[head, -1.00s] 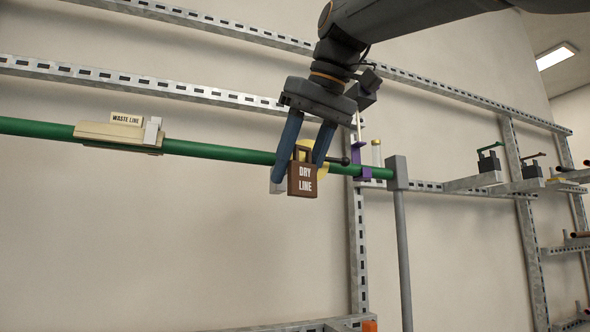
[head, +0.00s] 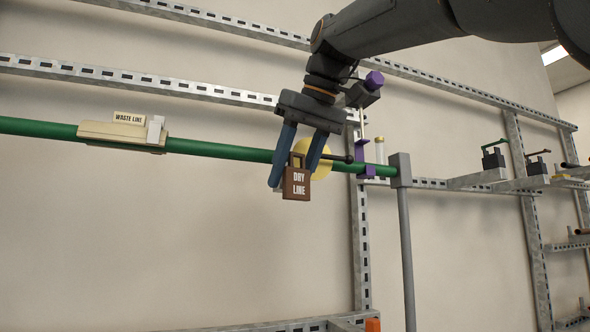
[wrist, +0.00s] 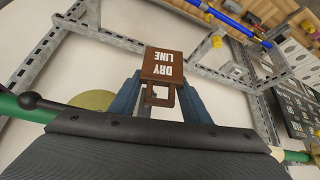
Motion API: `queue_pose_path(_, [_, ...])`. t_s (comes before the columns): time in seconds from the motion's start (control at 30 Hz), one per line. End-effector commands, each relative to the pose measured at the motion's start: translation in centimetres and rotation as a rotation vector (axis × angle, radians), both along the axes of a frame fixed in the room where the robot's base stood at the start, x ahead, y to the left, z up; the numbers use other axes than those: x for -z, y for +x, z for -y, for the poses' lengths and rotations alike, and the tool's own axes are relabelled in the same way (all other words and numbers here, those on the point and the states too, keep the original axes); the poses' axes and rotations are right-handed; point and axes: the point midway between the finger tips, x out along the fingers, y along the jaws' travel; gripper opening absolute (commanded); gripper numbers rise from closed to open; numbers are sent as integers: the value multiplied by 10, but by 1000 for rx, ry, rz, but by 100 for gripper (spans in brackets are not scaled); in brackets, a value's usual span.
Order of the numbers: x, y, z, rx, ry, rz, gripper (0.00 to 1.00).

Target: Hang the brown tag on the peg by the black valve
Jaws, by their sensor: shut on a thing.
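The brown tag (head: 296,185), lettered DRY LINE, hangs upright from its brown loop between the fingers of my gripper (head: 293,172). My gripper is shut on that loop, in front of the green pipe. In the wrist view the tag (wrist: 162,64) sits between the blue fingers (wrist: 160,92). Just right of the fingers, a black lever with a ball knob (head: 348,159) sticks out by a yellow disc (head: 322,163). The knob also shows at left in the wrist view (wrist: 29,101). My gripper and the tag cover the pipe here; I cannot make out a peg.
The green pipe (head: 222,152) runs across the rack to a grey post (head: 401,172). A cream WASTE LINE block (head: 103,131) sits on it at left. A purple bracket (head: 364,158) stands right of the lever. More valves (head: 493,158) sit on shelves at right.

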Motion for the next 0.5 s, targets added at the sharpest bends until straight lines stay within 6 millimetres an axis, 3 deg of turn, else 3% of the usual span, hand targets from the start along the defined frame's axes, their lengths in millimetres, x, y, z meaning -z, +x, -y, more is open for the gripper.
queue_pose_path(0.5, [3,27,-8,0,-1,-2,22])
